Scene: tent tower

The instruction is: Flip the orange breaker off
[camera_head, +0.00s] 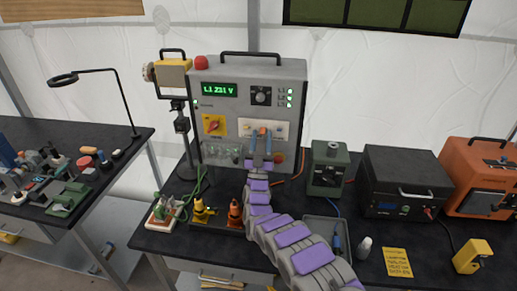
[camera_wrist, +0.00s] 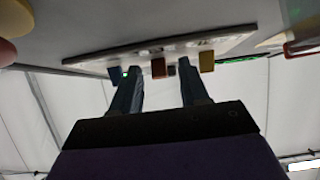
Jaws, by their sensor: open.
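The orange breaker (camera_wrist: 158,68) is a small lever standing out from a pale plate, seen between my two fingers in the wrist view. A blue lever (camera_wrist: 115,73) is to its left and a yellow one (camera_wrist: 206,61) to its right. My gripper (camera_wrist: 158,82) is open, its fingers spread on either side of the orange lever; I cannot tell whether they touch it. In the head view my gripper (camera_head: 262,134) is at the white breaker plate (camera_head: 277,126) on the grey control box (camera_head: 215,76) and hides part of the levers.
A red knob on a yellow plate (camera_head: 214,125) and a clear cover (camera_head: 222,153) are left of the plate. Yellow and orange connectors stand below. A green device (camera_head: 328,170), a black unit (camera_head: 405,184) and an orange machine (camera_head: 480,180) fill the bench's right side.

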